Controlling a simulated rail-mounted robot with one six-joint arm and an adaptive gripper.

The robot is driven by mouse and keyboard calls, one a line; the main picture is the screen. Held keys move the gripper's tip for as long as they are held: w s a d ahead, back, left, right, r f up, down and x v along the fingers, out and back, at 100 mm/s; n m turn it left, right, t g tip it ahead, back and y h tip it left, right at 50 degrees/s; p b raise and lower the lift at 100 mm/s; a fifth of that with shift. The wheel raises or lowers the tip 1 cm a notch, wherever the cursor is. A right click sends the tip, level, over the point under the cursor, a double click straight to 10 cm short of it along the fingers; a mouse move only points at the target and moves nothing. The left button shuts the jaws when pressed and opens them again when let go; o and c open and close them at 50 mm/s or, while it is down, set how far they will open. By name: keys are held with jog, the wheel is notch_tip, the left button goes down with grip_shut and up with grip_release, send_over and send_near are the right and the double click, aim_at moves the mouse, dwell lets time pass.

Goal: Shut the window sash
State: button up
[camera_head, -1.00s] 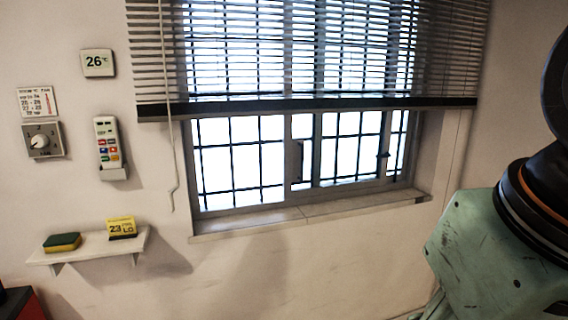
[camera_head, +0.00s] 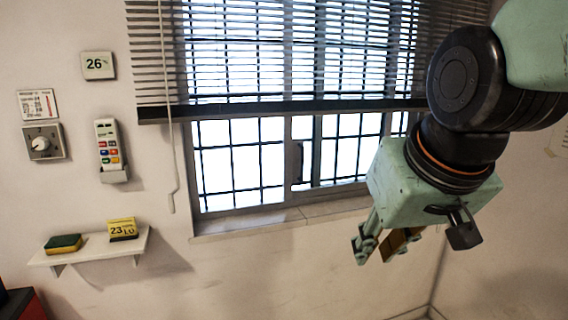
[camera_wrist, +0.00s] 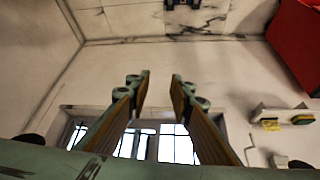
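My gripper (camera_head: 376,254) hangs in front of the wall below the right part of the sill, right of and lower than the handle, touching nothing. In the wrist view my gripper (camera_wrist: 160,78) has its two fingers apart with nothing between them, and the window (camera_wrist: 140,143) shows beyond them, upside down.
A slatted blind (camera_head: 300,55) covers the window's upper part, its cord hanging at the left. The sill (camera_head: 260,220) juts out below. A shelf (camera_head: 90,247) with a sponge and yellow card, a remote, a dial and a thermometer are on the left wall. A red object (camera_wrist: 297,45) shows in the wrist view.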

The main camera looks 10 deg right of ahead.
jog(key=w+r+t+p, duration=0.1)
jog(key=w+t+p, duration=0.35)
jog(key=w, duration=3.45)
jog(key=t+p, duration=0.2)
jog(key=t, duration=0.5)
send_near(302, 163)
jog(key=shift+s+d+f, duration=0.15)
jog(key=shift+s, duration=1.45)
jog(key=shift+w, duration=0.2)
jog(key=shift+w+b, duration=0.35)
jog(key=shift+w, duration=6.35)
jog(key=shift+c, duration=0.4)
